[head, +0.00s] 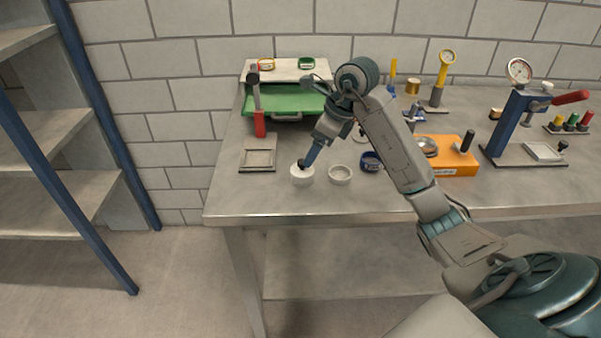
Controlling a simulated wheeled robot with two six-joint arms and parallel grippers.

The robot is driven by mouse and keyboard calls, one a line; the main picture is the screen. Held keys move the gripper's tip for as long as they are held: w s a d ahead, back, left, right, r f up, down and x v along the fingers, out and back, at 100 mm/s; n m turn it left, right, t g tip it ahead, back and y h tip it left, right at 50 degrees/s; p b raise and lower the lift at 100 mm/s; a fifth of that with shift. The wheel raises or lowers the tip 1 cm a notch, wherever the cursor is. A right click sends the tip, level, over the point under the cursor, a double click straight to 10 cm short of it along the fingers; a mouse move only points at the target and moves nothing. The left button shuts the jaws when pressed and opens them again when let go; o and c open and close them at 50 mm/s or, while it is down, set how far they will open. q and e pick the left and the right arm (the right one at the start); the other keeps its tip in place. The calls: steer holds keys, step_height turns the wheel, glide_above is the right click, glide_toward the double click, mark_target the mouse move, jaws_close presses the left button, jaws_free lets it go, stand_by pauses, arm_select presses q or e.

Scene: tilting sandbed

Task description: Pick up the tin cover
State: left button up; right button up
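A white round lid-like piece (302,178), which may be the tin cover, stands near the front left of the bench. My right gripper (305,163) points down at its top, with the fingertips at or just over it. I cannot tell whether they touch or grip it. A shallow white round dish or open tin (340,176) stands just to its right. A dark blue round thing with a pale label (371,162) is further right, partly beside my arm. My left gripper is not in view.
The metal bench (225,195) holds a square frame (258,158), a red-handled hammer (259,120), a green tray (285,100), an orange box (455,160) and a blue press (505,125). Blue-posted shelves (60,150) stand left. The bench's front left is clear.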

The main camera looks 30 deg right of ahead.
mark_target(304, 168)
steer(key=shift+b+x, duration=0.6)
steer(key=shift+x, duration=1.2)
steer(key=shift+w+a+f+b, duration=0.2)
steer(key=shift+f+b, duration=0.2)
steer(key=shift+f, duration=0.2)
steer(key=shift+x, duration=1.1)
steer(key=shift+w+a+f+p, duration=0.15)
steer(key=shift+f+p, duration=0.2)
steer(key=shift+f, duration=0.2)
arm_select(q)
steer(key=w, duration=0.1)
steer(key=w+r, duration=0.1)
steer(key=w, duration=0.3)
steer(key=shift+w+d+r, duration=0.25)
arm_select(e)
steer(key=c, duration=1)
